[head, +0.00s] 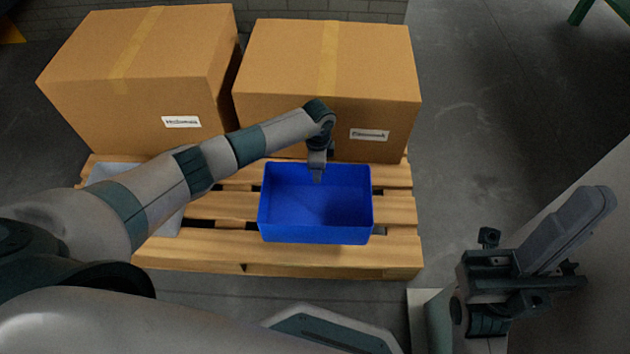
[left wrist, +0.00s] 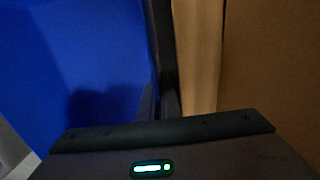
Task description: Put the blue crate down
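The blue crate (head: 315,236) is upright, open-topped and looks empty, over the middle right of the wooden pallet (head: 330,268). Whether it rests on the slats or hangs just above them I cannot tell. My left gripper (head: 317,174) points down at the crate's back wall, with a finger on the inner side. It looks shut on that wall. In the left wrist view the crate's blue inside (left wrist: 80,60) fills the left, beside a dark finger. My right gripper (head: 592,205) is away at the lower right, empty, its grey fingers together.
Two cardboard boxes (head: 150,75) (head: 330,75) stand at the back of the pallet, close behind the crate. A grey crate (head: 168,224) lies at the pallet's left, partly hidden by my left arm. Bare slats show in front of and right of the blue crate.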

